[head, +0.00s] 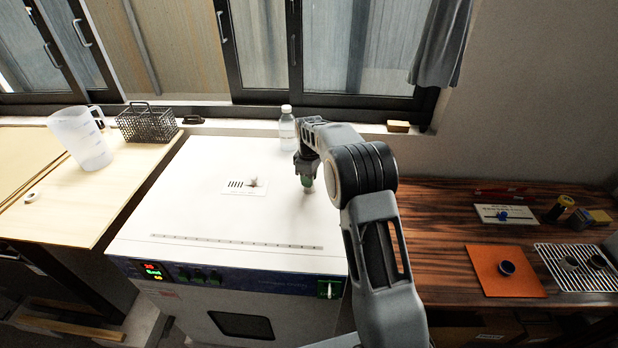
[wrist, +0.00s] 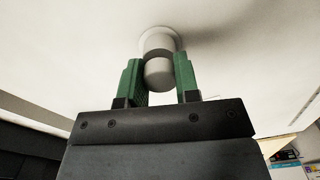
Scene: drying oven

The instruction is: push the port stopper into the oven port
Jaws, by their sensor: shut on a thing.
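My gripper (head: 306,184) points down at the white top of the drying oven (head: 200,205), right of its middle. In the wrist view my gripper (wrist: 159,62) has its green fingers closed on both sides of a pale grey, round port stopper (wrist: 158,75). The stopper's far end meets a round, pale ring on the oven top, which looks like the oven port (wrist: 177,38). The stopper covers the port's opening, and I cannot tell how deep it sits. In the head view the gripper and arm mostly hide the stopper and port.
A clear bottle (head: 287,128) stands at the oven's back edge, close behind my arm. A wooden bench (head: 440,215) at right holds an orange mat (head: 490,280) and a wire rack (head: 565,285).

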